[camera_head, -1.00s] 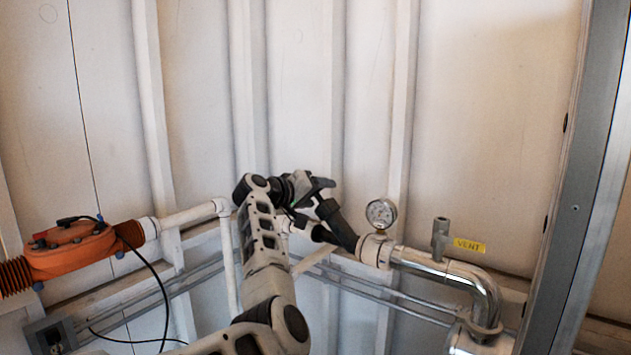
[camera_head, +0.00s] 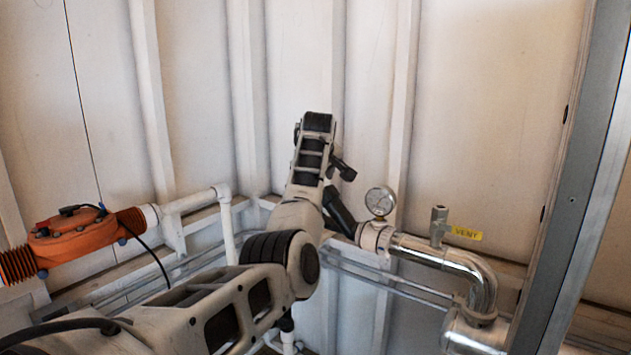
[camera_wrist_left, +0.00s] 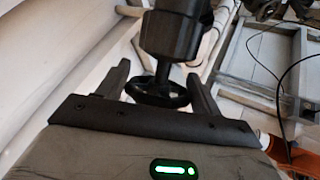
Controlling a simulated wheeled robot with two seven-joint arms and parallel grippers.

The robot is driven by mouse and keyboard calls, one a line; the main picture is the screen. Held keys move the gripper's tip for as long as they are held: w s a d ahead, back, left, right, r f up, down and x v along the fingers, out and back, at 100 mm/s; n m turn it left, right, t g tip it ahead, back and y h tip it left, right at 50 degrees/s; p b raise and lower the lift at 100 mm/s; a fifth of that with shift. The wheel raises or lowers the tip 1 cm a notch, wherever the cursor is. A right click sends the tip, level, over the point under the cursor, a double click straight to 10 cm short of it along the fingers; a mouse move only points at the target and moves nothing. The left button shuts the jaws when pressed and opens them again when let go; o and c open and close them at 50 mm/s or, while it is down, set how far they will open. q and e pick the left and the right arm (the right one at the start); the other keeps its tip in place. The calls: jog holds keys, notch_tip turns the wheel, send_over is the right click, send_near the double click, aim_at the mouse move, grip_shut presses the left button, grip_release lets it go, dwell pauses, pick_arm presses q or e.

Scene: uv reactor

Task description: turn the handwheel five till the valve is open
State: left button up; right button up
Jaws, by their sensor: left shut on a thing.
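The handwheel (camera_wrist_left: 158,93) is small and black, on a stem below a dark cylindrical valve body (camera_wrist_left: 172,35) in the left wrist view. My left gripper (camera_wrist_left: 157,76) has one finger on each side of the wheel and is shut on it. In the head view the dark valve body (camera_head: 340,212) shows beside my forearm, tilted and joined to the pipe. Whether the valve is open cannot be read. My right gripper is not in view.
A round pressure gauge (camera_head: 380,201) stands on the pipe just right of the valve. A shiny bent pipe (camera_head: 450,262) with a yellow VENT label (camera_head: 467,233) runs on right. An orange unit (camera_head: 72,238) with a black cable is at left. A metal post (camera_head: 575,190) stands at right.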

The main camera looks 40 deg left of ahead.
pick_arm(q)
jog(key=shift+w+r+n+g, duration=0.15)
jog(key=shift+n+g, duration=0.35)
jog(key=shift+g, duration=0.4)
jog(key=shift+n+g, duration=0.3)
jog(key=shift+g, duration=0.1)
jog(key=o, duration=1)
jog(key=shift+d, duration=0.1)
jog(key=shift+c, duration=0.2)
